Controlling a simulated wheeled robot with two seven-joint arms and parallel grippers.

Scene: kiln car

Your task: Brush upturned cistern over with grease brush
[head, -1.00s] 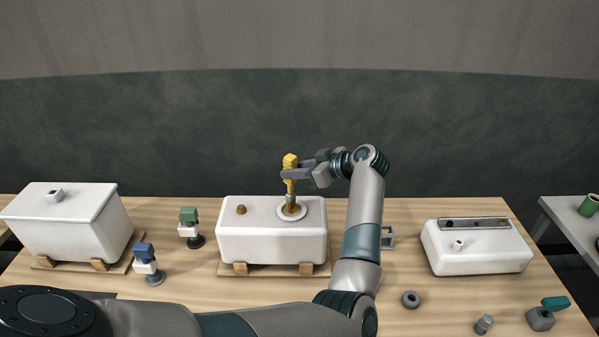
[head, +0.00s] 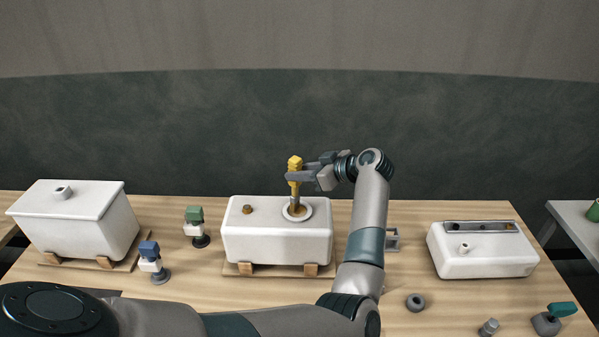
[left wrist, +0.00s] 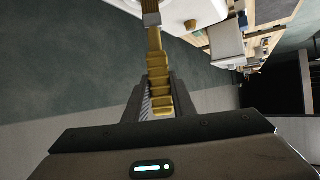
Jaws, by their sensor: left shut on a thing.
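The upturned cistern (head: 277,244) is a white box on wooden blocks at the middle of the bench. Its top has a brown plug at the left and a pale ring (head: 306,217) with a brown centre at the right. My left gripper (head: 294,176) is shut on the yellow handle of the grease brush (head: 295,187). The brush stands upright with its bristle end down at the ring; I cannot tell if it touches. In the left wrist view the yellow handle (left wrist: 155,75) lies between the fingers. My right gripper is not in view.
A lidded white cistern (head: 80,230) stands at the left, and a lower white one (head: 482,255) at the right. Green-topped (head: 195,222) and blue-topped (head: 150,258) tools stand left of the middle cistern. A grey ring (head: 415,302) and a teal-handled tool (head: 552,318) lie front right.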

